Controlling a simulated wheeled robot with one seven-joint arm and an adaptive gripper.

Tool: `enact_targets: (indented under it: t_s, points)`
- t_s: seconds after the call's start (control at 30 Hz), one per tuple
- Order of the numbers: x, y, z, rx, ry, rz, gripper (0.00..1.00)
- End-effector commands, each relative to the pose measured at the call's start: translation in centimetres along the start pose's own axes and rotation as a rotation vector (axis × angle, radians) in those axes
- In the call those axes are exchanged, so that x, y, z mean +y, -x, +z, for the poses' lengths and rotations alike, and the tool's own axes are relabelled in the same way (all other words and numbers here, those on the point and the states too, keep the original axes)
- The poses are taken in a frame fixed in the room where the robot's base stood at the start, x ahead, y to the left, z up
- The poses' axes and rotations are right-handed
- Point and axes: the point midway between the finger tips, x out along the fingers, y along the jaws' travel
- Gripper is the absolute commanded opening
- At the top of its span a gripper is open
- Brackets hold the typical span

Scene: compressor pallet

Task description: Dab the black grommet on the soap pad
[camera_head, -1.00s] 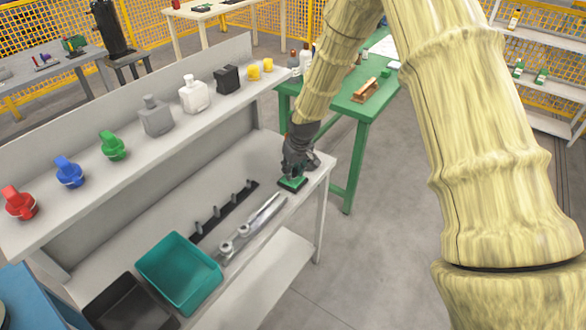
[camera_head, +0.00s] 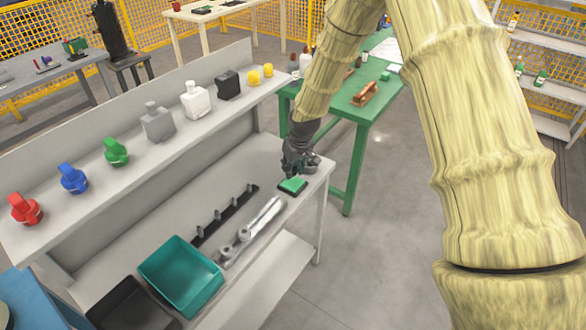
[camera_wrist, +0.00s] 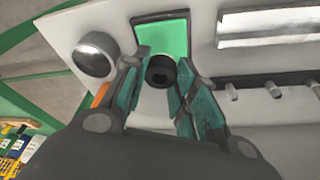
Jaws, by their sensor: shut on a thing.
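The soap pad (camera_head: 292,185) is a bright green rectangle in a dark tray at the right end of the workbench. It also shows in the wrist view (camera_wrist: 166,35). My gripper (camera_head: 300,168) is just above and behind the pad in the head view. In the wrist view my gripper (camera_wrist: 160,66) is shut on the black grommet (camera_wrist: 161,71), a small dark ring between the fingertips. The grommet overlaps the pad's near edge there and seems to be above it. In the head view the grommet is hidden by the gripper.
A round metal part (camera_wrist: 95,55) stands beside the pad. Metal rods (camera_head: 262,217) and a black rail with pegs (camera_head: 226,214) lie to the left. A teal bin (camera_head: 181,275) is at the front left. The shelf (camera_head: 140,145) above holds colored parts and bottles.

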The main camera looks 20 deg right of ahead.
Motion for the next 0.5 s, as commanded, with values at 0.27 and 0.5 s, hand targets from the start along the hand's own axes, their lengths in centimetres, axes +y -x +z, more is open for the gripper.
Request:
enact_targets:
  t_s: [0.27,0.5]
  points:
    - [0.0,1.9,-0.5,0.001,0.000,0.000,0.14]
    - [0.0,3.3,-0.9,0.000,0.000,0.000,0.14]
